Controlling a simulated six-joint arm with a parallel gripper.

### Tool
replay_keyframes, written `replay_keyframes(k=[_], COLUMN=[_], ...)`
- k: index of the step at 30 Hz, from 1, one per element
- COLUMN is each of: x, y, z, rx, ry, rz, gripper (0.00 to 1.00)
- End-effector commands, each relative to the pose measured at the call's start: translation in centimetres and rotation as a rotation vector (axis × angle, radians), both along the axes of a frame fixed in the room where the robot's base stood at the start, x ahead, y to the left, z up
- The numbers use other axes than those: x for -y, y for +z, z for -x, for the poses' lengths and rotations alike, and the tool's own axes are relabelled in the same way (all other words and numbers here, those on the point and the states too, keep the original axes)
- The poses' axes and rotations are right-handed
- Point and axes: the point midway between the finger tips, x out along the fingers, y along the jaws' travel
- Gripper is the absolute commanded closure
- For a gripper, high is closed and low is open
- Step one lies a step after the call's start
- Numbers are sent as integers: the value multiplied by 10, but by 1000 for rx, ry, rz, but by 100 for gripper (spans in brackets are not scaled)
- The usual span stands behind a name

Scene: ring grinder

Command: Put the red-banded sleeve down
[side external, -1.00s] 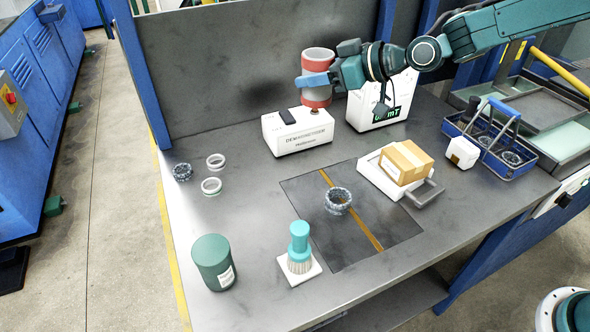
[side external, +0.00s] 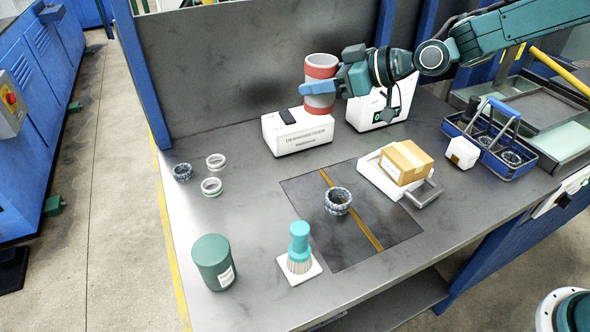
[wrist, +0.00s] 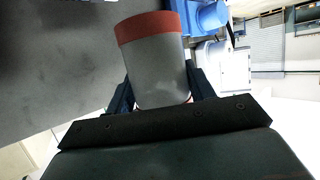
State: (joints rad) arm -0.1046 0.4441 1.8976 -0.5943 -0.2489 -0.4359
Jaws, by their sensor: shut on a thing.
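The red-banded sleeve (side external: 321,74) is a grey cylinder with red bands at both ends. My gripper (side external: 324,88) is shut on it and holds it upright in the side external view, at or just above the rear of the white box-shaped unit (side external: 297,132). I cannot tell whether the sleeve touches that unit. In the wrist view the sleeve (wrist: 155,62) sits between the two dark fingers of my gripper (wrist: 158,90), one red end pointing away and its lower end partly hidden by the gripper body.
A second white unit (side external: 366,112) stands close right of the gripper. A cardboard box (side external: 405,161) lies on a scale-like tray. A ring (side external: 338,201) lies on the dark mat. A blue caddy (side external: 522,167) stands right, a green canister (side external: 213,262) and brush (side external: 299,247) in front.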

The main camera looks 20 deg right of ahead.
Motion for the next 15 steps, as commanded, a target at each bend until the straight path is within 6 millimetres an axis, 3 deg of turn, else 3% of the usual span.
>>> replay_keyframes(k=[8,15], x=[-2,-5], y=[-12,-12], z=[45,104], rx=[-2,1], ry=[185,435], rz=[-2,-2], gripper=[70,70])
